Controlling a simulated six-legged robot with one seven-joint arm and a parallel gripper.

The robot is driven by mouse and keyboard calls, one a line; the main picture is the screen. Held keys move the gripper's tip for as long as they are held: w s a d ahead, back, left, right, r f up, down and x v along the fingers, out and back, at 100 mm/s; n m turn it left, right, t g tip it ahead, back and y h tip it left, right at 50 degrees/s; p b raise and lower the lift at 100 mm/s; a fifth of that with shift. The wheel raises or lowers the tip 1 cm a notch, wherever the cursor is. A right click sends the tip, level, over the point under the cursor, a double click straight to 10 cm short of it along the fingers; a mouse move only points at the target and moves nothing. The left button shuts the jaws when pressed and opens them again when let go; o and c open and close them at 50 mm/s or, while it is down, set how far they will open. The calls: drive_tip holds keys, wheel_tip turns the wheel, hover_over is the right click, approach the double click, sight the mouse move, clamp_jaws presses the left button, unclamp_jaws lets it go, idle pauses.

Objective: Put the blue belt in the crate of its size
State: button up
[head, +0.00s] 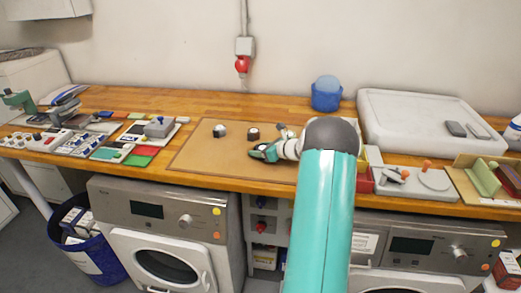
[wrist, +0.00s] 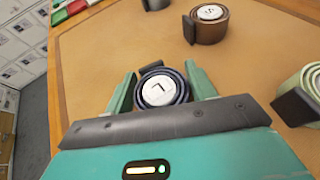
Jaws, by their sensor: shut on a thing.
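The rolled blue belt (wrist: 178,92) sits between the fingers of my gripper (wrist: 161,90) in the wrist view. Its white top disc bears a mark that looks like an L. My gripper is shut on it. In the head view my gripper (head: 265,152) is low over the tan mat, and the belt is hard to make out there. A yellow-rimmed container (head: 374,155) and a red one (head: 362,183) show just right of my arm, partly hidden by it. I cannot read any size marks on them.
A brown belt (wrist: 208,30) and a pale green belt (wrist: 302,97) lie on the tan mat (head: 205,160). A dark belt (head: 219,131) lies at the mat's left. A blue tub (head: 326,97) stands behind. Several tools and trays crowd both sides of the bench.

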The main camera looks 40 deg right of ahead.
drive_tip(key=o, duration=1)
drive_tip(key=shift+f, duration=0.15)
drive_tip(key=shift+o, duration=0.2)
